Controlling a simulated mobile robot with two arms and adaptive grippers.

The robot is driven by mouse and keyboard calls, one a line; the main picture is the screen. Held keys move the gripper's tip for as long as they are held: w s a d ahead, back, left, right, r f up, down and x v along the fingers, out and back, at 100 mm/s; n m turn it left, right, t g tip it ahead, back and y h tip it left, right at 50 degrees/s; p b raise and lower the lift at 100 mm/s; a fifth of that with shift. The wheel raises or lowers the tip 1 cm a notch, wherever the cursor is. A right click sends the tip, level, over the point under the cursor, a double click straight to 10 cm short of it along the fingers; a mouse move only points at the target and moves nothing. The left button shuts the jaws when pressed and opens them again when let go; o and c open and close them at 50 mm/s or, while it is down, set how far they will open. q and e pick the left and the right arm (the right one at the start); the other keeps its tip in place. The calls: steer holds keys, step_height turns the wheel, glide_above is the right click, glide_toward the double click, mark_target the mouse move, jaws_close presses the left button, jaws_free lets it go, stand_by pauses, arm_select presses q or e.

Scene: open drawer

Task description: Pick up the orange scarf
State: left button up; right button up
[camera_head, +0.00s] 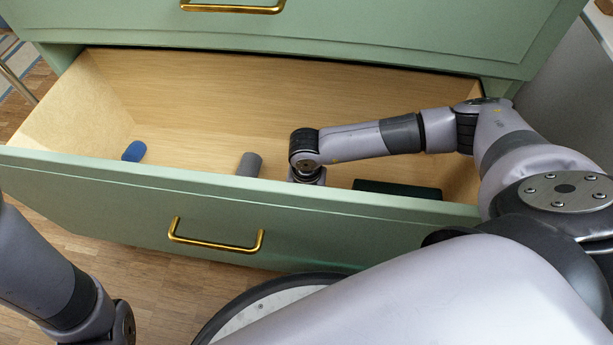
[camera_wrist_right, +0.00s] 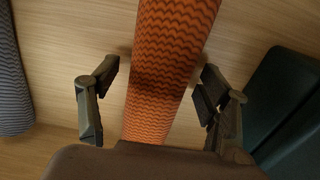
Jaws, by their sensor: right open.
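The orange scarf (camera_wrist_right: 168,65), rolled and with a dark wavy pattern, lies on the drawer floor in the right wrist view. My right gripper (camera_wrist_right: 158,92) is open, with one finger on each side of the scarf and a gap at each side. In the head view my right arm reaches down into the open green drawer (camera_head: 150,190), and the drawer front and my wrist hide the scarf and the fingers. My left arm shows at the lower left of the head view, outside the drawer; its gripper is out of view.
A grey striped roll (camera_head: 249,164) lies left of my right wrist, and a blue item (camera_head: 134,151) lies farther left. A dark green item (camera_head: 397,188) lies to the right; it also shows in the right wrist view (camera_wrist_right: 290,110). The drawer's front panel stands before them.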

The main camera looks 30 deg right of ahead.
steer(key=shift+f, duration=0.15)
steer(key=c, duration=1.3)
